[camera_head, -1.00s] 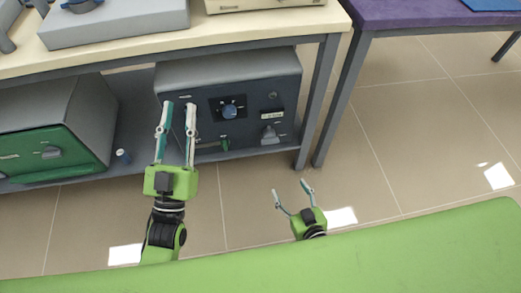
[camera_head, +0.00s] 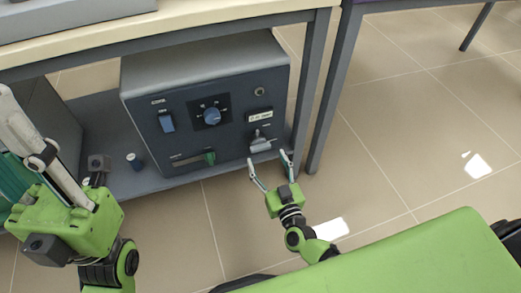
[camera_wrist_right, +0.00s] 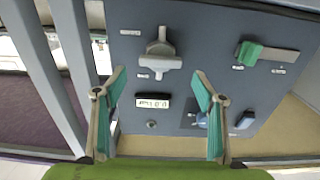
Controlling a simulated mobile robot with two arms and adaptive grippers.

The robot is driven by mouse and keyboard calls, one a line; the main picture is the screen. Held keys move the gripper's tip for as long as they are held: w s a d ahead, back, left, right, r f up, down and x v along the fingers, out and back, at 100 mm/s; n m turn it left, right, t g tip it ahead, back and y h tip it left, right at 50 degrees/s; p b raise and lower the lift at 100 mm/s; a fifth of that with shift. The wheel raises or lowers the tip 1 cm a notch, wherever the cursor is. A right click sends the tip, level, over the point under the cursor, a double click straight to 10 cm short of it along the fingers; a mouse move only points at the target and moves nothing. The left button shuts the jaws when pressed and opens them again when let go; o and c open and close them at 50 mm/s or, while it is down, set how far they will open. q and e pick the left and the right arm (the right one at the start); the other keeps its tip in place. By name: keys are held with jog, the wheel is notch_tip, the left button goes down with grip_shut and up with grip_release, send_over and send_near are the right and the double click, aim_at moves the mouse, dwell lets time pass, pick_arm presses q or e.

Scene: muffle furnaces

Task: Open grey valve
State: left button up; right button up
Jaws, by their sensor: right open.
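The grey valve (camera_head: 260,141) is a T-shaped handle low on the right of the dark furnace front panel. It also shows in the right wrist view (camera_wrist_right: 160,52), near the top middle. My right gripper (camera_head: 268,158) is open and empty just in front of and below the valve in the head view. In the right wrist view its fingertips (camera_wrist_right: 159,75) are spread on either side of the valve's line, apart from it. My left gripper (camera_head: 28,165) is large at the left edge, fingers apart, partly cut off by the frame.
The furnace (camera_head: 200,75) sits on a low shelf under the bench (camera_head: 180,25). Its panel has a blue dial (camera_head: 212,115), a blue switch (camera_head: 167,122), a green slider (camera_head: 209,157) and a small display (camera_wrist_right: 152,102). A table leg (camera_head: 312,95) stands close at the right.

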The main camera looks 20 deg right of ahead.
aim_at(262, 149)
jog(key=w+b, duration=0.1)
jog(key=w, duration=0.5)
jog(key=shift+w+a+b, duration=0.15)
jog(key=shift+b, duration=0.2)
jog(key=shift+c, duration=0.4)
jog(key=c, duration=1)
